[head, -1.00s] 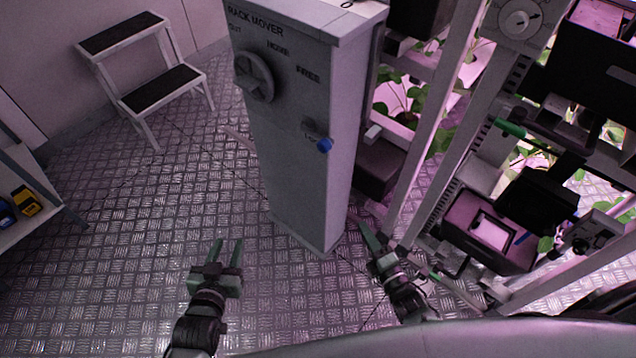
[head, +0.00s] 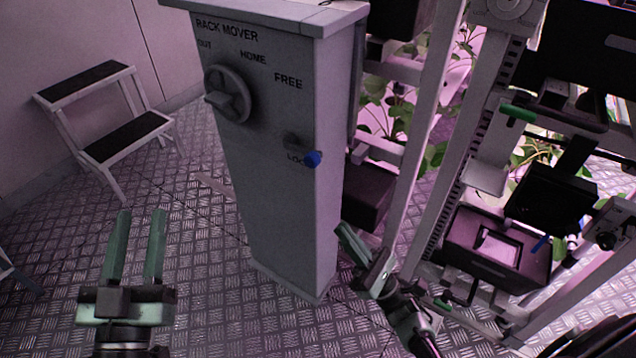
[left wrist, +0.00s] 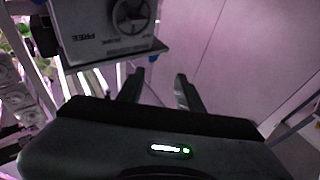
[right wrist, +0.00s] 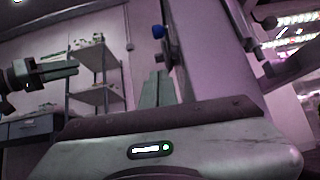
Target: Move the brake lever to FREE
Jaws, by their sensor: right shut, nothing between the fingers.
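The brake lever (head: 312,158) has a blue knob and sits low on the front of the grey rack mover column (head: 285,200). Its knob is beside the LOCK label, below and right of the FREE label. The blue knob also shows in the right wrist view (right wrist: 158,31), beyond the fingertips. My right gripper (head: 341,228) is shut and empty, below and right of the knob, apart from it. My left gripper (head: 140,213) is open and empty, left of the column. In the left wrist view, its fingers (left wrist: 158,75) stand apart, with the column's panel beyond.
A round handwheel (head: 229,94) juts from the column's upper left. A step stool (head: 110,125) stands at the left. Plant racks with black bins (head: 490,250) stand close on the right. The metal floor between stool and column is clear.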

